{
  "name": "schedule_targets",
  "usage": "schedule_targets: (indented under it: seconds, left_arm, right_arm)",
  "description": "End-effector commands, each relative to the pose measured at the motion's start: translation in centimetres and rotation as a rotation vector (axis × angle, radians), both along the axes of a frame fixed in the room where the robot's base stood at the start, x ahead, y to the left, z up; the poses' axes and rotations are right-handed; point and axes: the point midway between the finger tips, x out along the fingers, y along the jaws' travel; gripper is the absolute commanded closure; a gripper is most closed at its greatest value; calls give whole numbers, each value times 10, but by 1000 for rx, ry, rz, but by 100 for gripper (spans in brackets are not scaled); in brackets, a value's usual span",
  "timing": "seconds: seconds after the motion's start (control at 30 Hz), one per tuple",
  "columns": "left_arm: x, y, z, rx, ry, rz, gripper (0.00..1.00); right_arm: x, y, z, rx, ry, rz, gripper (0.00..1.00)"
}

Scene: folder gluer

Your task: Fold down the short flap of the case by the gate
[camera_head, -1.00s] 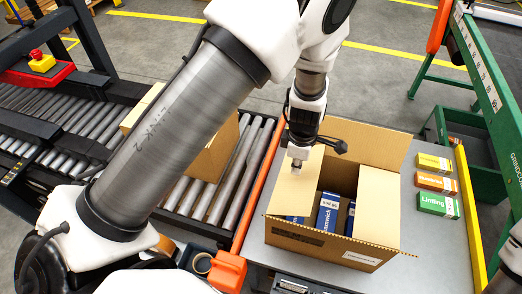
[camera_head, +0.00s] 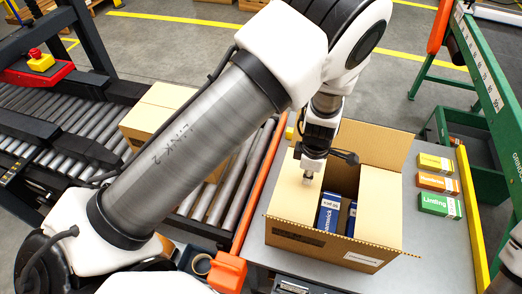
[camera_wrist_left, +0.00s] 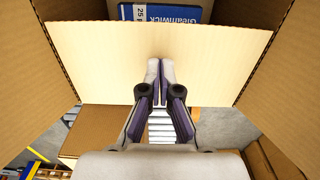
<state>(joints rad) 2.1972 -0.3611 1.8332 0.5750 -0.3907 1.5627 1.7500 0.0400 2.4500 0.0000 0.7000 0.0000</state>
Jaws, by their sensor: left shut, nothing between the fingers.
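The open brown case (camera_head: 325,245) stands on the grey table in the head view. Its left short flap (camera_head: 290,205) slopes inward over the left part of the opening. The right short flap (camera_head: 380,205) also leans inward, and the far long flap (camera_head: 375,145) stands up. Blue boxes (camera_head: 329,212) show between the short flaps. My left gripper (camera_head: 307,180) is shut and empty, with its tips at the left flap. In the left wrist view the closed fingertips (camera_wrist_left: 160,65) are against or just over the pale flap face (camera_wrist_left: 100,60); contact is hard to tell. My right gripper is out of view.
Three small cartons, yellow (camera_head: 434,163), orange (camera_head: 438,184) and green (camera_head: 440,205), lie right of the case. An orange rail (camera_head: 258,190) separates the table from the roller conveyor (camera_head: 215,200) at left. A green frame (camera_head: 490,90) stands at right.

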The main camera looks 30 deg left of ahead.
Motion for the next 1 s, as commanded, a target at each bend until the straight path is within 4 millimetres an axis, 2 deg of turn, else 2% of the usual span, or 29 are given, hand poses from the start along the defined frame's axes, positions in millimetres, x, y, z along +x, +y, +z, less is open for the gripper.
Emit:
schedule_targets:
  seconds: [0.17,0.27,0.8,1.0]
  left_arm:
    - [0,0,2,0,0,1,100]
    - [0,0,10,0,-1,1,100]
    - [0,0,89,0,0,1,100]
    - [0,0,91,0,1,1,100]
  right_arm:
    - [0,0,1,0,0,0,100]
    - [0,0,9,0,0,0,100]
    - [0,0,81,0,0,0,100]
    - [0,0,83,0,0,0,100]
